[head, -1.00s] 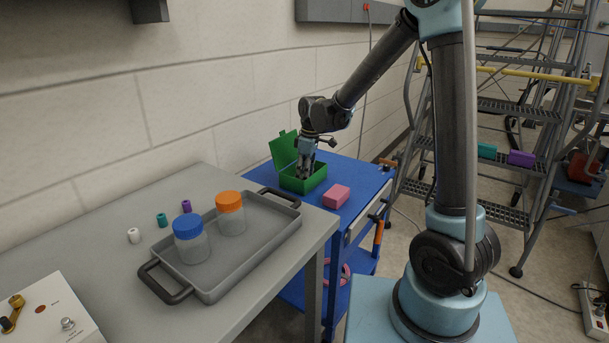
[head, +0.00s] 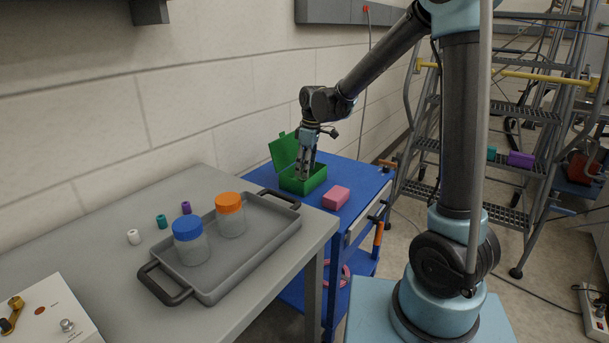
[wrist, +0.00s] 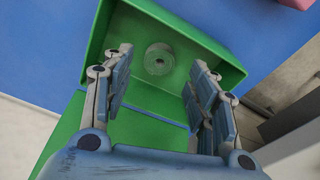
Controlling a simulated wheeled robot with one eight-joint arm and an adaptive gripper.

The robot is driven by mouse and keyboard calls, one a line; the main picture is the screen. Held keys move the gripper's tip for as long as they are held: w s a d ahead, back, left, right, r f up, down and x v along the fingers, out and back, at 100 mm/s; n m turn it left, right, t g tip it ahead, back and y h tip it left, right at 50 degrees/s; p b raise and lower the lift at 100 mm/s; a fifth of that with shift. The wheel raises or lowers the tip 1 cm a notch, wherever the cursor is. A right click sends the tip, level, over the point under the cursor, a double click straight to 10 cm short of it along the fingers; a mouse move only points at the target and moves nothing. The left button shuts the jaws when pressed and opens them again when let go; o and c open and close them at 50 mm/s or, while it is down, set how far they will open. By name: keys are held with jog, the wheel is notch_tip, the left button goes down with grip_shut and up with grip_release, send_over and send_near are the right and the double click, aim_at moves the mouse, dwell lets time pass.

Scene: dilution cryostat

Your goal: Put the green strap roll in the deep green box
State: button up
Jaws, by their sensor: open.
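The deep green box (head: 318,181) stands on the blue cart with its lid (head: 284,150) open towards the wall. The strap roll (wrist: 159,59), a small ring that looks pale green-grey, lies inside on the box floor, near one wall in the wrist view. The box (wrist: 207,46) shows around it there. My gripper (head: 302,176) is above the box, pointing down. In the wrist view my gripper (wrist: 160,70) has its fingers apart, one on each side of the roll in the picture, with nothing between them. The roll is hidden in the head view.
A pink block (head: 336,197) sits on the blue cart (head: 352,176) beside the box. A grey tray (head: 218,270) with a blue-lidded jar (head: 190,240) and an orange-lidded jar (head: 230,215) is on the grey table. Three small spools stand behind it. The wall is close behind.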

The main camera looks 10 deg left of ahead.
notch_tip(320, 180, up, 8)
jog(key=d, duration=0.1)
jog(key=s+d+r+m+t, duration=0.1)
jog(key=s+d+m, duration=0.3)
jog(key=d, duration=0.8)
jog(key=s+d+m, duration=0.4)
jog(key=d, duration=0.9)
jog(key=s+d+f+m+t+h, duration=0.1)
jog(key=s+d+f+m, duration=0.7)
jog(key=s+d, duration=0.5)
notch_tip(320, 180, down, 2)
jog(key=shift+s+d+f+m, duration=0.2)
jog(key=shift+s+d+m, duration=0.2)
jog(key=shift+s, duration=0.75)
jog(key=shift+s, duration=0.1)
